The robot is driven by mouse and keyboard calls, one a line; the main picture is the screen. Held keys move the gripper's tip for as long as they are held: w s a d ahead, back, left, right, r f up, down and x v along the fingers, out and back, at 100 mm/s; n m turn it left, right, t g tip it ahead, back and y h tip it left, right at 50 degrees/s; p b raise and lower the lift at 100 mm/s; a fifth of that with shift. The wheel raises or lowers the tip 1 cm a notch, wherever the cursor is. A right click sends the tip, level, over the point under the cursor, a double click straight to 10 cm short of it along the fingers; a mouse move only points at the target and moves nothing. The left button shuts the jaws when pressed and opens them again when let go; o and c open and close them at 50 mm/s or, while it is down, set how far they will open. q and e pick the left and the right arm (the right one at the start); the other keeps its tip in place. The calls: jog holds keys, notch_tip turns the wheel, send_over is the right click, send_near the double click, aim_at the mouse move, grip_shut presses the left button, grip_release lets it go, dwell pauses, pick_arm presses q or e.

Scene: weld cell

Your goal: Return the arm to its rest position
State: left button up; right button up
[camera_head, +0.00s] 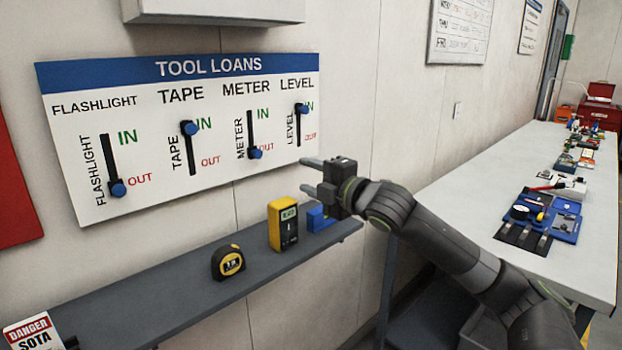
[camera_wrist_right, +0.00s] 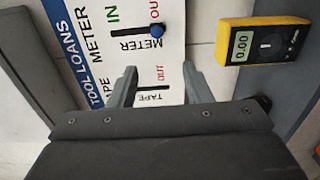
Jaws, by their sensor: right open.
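My right gripper (camera_head: 312,178) is open and empty, in front of the wall just below the right end of the TOOL LOANS board (camera_head: 225,128). Its arm comes in from the right. In the right wrist view its two fingers (camera_wrist_right: 160,88) are apart, with the board behind them. On the board, the flashlight knob (camera_head: 118,188) is at OUT, the tape knob (camera_head: 189,128) at IN, the meter knob (camera_head: 254,153) at OUT and the level knob (camera_head: 301,108) near IN. My left gripper is not seen.
A grey shelf (camera_head: 180,298) below the board holds a tape measure (camera_head: 228,262), a yellow meter (camera_head: 283,225) and a blue object (camera_head: 318,217) close below the right gripper. A long workbench (camera_head: 465,205) with several tools stands at the right, beyond my right arm.

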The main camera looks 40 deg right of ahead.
jog(key=shift+f, duration=0.1)
dwell(0.3)
jog(key=s+a+f+m+g+h, duration=0.1)
jog(key=s+a+f+m+g, duration=0.25)
jog(key=f, duration=0.95)
jog(key=s+f+m+g+h, duration=0.2)
jog(key=s+f+m, duration=0.35)
jog(key=f, duration=0.75)
jog(key=s+a+f+m+g, duration=0.25)
jog(key=s+f+m, duration=0.2)
jog(key=s, duration=0.45)
jog(key=s+a+f+m+g+h, duration=0.1)
jog(key=s+a+f+m+g, duration=0.15)
jog(key=s+f, duration=0.55)
jog(key=s+a+f+m+g, duration=0.1)
jog(key=s+f+m+g, duration=0.25)
jog(key=s, duration=0.75)
notch_tip(320, 180, down, 23)
jog(key=d+g, duration=0.1)
jog(key=d, duration=0.1)
jog(key=s+a+f+g, duration=0.1)
jog(key=s+f, duration=1.3)
jog(key=f, duration=0.2)
jog(key=shift+s+a+f+m+g, duration=0.3)
jog(key=shift+f+m, duration=0.05)
